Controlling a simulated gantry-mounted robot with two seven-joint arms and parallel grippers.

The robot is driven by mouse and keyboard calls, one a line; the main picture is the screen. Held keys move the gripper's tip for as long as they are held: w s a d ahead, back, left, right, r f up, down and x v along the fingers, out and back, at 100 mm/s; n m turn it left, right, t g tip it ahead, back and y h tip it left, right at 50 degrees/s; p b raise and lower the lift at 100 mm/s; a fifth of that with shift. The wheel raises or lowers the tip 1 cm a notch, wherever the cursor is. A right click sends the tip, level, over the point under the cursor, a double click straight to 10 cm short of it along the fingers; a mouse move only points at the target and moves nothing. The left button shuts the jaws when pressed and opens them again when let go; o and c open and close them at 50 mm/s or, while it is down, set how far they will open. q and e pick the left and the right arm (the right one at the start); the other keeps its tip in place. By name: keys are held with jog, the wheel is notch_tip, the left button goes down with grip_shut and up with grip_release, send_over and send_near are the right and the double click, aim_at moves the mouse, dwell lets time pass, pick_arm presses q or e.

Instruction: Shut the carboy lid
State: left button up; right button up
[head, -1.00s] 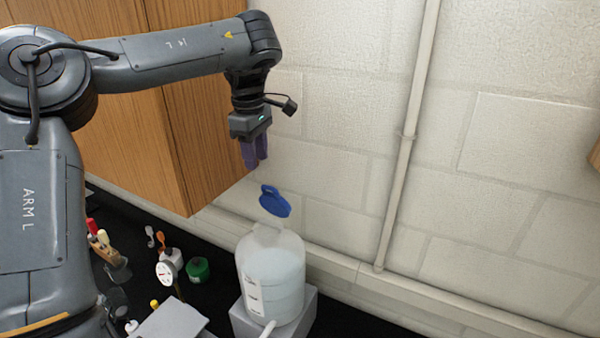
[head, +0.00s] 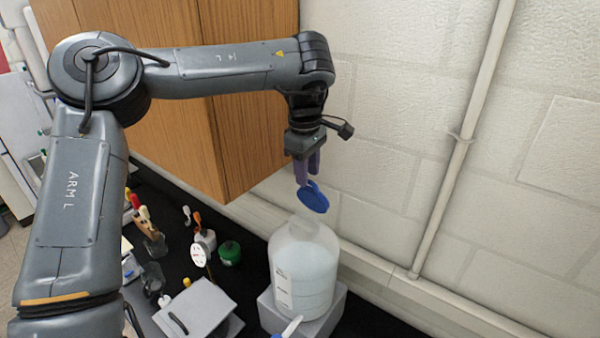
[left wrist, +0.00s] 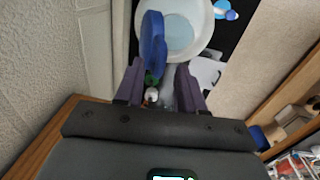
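The carboy (head: 305,272) is a translucent white bottle standing upright on a grey block. Its blue lid (head: 314,198) stands raised and tilted above the neck, so the carboy is open. My left gripper (head: 308,172) has purple fingers pointing down, just above the lid and overlapping its upper edge in the head view. In the left wrist view, the left gripper (left wrist: 160,76) is open with a clear gap between its fingers. The lid (left wrist: 153,42) appears edge-on near the left-hand finger; I cannot tell whether they touch. The carboy (left wrist: 188,28) lies beyond. My right gripper is not in view.
A wooden cabinet (head: 225,120) hangs behind and left of the arm. A pale pipe (head: 455,160) runs up the wall at right. A green-capped jar (head: 230,254), a dial gauge (head: 199,254) and a grey device (head: 194,306) stand left of the carboy on the black bench.

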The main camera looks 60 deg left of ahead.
pick_arm(q)
jog(key=shift+w+f, duration=0.1)
jog(key=shift+f, duration=0.6)
grip_shut()
